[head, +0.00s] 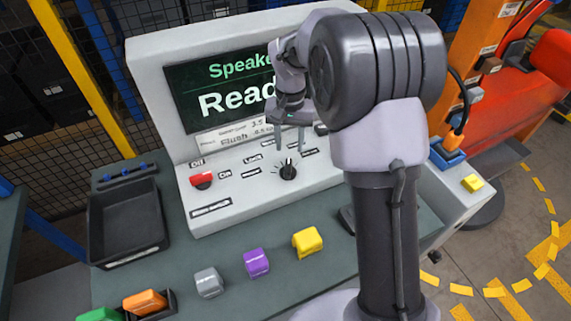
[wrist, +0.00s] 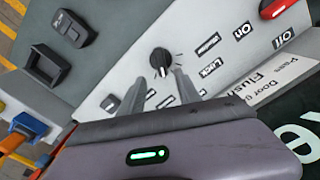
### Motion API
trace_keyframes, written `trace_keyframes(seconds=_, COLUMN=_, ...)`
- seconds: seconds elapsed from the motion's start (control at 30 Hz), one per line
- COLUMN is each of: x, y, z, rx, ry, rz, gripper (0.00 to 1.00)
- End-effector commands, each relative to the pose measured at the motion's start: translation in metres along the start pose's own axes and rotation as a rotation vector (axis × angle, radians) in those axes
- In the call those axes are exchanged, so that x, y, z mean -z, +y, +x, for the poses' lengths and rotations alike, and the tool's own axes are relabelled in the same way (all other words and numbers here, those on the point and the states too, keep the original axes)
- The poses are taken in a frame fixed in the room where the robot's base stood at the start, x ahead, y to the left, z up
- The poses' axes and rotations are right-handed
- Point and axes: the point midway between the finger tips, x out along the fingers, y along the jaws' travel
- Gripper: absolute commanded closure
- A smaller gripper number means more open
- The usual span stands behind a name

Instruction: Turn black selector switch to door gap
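The black selector switch (head: 288,171) is a round knob on the sloped light-grey panel, with small labels around it. A light mark on it points roughly up toward the screen in the head view. The label words near it are too small to read surely, apart from one that reads Lock (head: 253,157). My gripper (head: 291,148) is just above the knob, on its screen side, fingers apart with nothing between them. In the wrist view the knob (wrist: 161,60) lies just beyond the fingertips (wrist: 160,76); I cannot tell whether they touch it.
A red Off/On switch (head: 202,180) is left of the knob. The screen (head: 215,90), partly hidden by my arm, shows "Speake" and "Read". Coloured blocks, including a purple one (head: 257,263), and a black tray (head: 127,222) lie on the bench. An orange-and-blue connector (head: 453,145) is at right.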

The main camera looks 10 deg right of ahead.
Motion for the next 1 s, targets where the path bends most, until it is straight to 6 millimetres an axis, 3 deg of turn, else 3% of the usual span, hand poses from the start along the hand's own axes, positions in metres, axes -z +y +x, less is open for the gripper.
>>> trace_keyframes(seconds=0.03, x=-0.001, y=0.0, z=0.02, rx=-0.001, ry=-0.003, rz=0.0, gripper=0.6)
trace_keyframes(seconds=0.1, x=-0.001, y=0.0, z=0.04, rx=-0.001, ry=-0.002, rz=-0.001, gripper=0.6)
trace_keyframes(seconds=0.3, x=0.0, y=0.0, z=0.076, rx=0.0, ry=0.0, rz=0.0, gripper=0.6)
trace_keyframes(seconds=0.67, x=0.0, y=0.0, z=0.084, rx=0.0, ry=0.002, rz=0.0, gripper=0.6)
trace_keyframes(seconds=0.9, x=0.0, y=0.0, z=0.084, rx=0.0, ry=0.001, rz=0.0, gripper=1.0)
trace_keyframes(seconds=1.0, x=0.0, y=0.0, z=0.084, rx=0.0, ry=0.001, rz=0.0, gripper=1.0)
